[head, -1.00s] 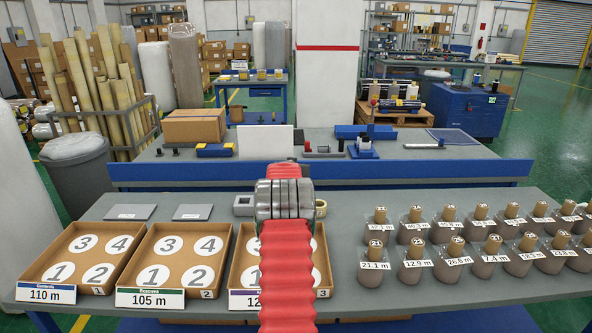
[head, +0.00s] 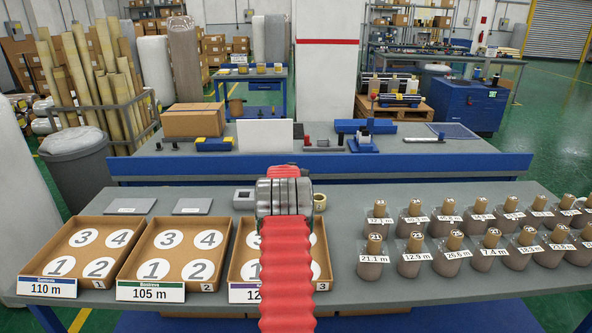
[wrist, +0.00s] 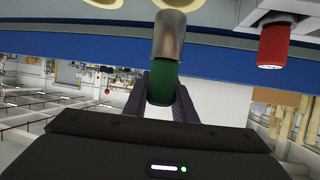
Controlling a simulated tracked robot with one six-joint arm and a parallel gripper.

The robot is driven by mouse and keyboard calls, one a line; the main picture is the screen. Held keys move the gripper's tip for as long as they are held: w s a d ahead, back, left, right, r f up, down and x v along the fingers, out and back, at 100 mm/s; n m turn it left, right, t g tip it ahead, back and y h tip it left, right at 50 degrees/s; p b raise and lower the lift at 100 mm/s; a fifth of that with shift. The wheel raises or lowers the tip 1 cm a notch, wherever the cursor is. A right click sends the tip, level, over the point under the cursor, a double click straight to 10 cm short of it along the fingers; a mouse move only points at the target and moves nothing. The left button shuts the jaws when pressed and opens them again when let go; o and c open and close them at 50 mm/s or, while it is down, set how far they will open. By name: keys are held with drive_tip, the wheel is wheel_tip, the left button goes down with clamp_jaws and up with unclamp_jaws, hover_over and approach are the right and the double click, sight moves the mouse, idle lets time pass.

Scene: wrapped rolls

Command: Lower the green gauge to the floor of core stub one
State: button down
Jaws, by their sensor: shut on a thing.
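The green gauge (wrist: 161,82) has a green grip and a bare metal end. In the wrist view my gripper (wrist: 163,98) is shut on its green part. The metal end points to the top of that view, close to a tan ring (wrist: 180,4), a core stub by its look. A second tan ring (wrist: 105,3) is cut off beside it. I cannot tell whether the metal end touches or enters a ring. In the head view my arm hides the gripper and gauge; one tan ring (head: 320,202) shows just right of my wrist.
A red-handled piece (wrist: 272,45) hangs by a grey block at the upper right of the wrist view. In the head view a grey block (head: 244,197) stands left of my wrist. Numbered trays (head: 175,253) lie left and front; several wrapped rolls (head: 450,255) stand right.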

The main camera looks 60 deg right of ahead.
drive_tip(key=shift+f, duration=2.05)
drive_tip(key=shift+f, duration=1.35)
idle(0.5)
drive_tip(key=c, duration=1.4)
unclamp_jaws()
drive_tip(key=shift+v, duration=6.85)
drive_tip(key=shift+f, duration=0.2)
